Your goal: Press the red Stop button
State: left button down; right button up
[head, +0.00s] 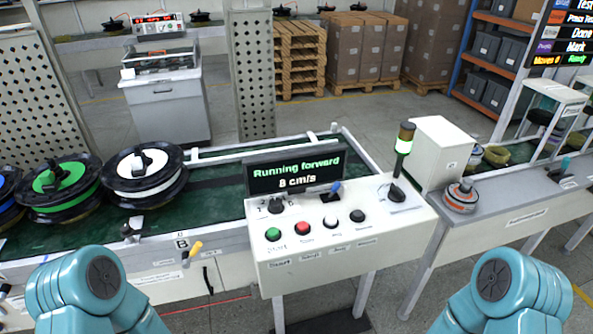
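The red Stop button (303,228) sits on the sloping top of a white control console (345,247). It is between a green button (273,234) on its left and a white button (331,222) on its right. A black button (358,216) is further right. The console's screen (295,172) reads "Running forward 8 cm/s". A blue-tipped lever (334,188) and a black knob (276,205) stand behind the buttons. Teal links of my two arms show at the bottom left and bottom right. Neither gripper is in the picture.
A green conveyor (218,205) runs behind the console, carrying a white-centred spool (143,170) and a green spool (60,185) at left. A signal lamp (404,139) stands on the console's right end. A grey bench (490,215) with an orange-banded part (460,197) is at right.

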grip_shut()
dwell(1.6)
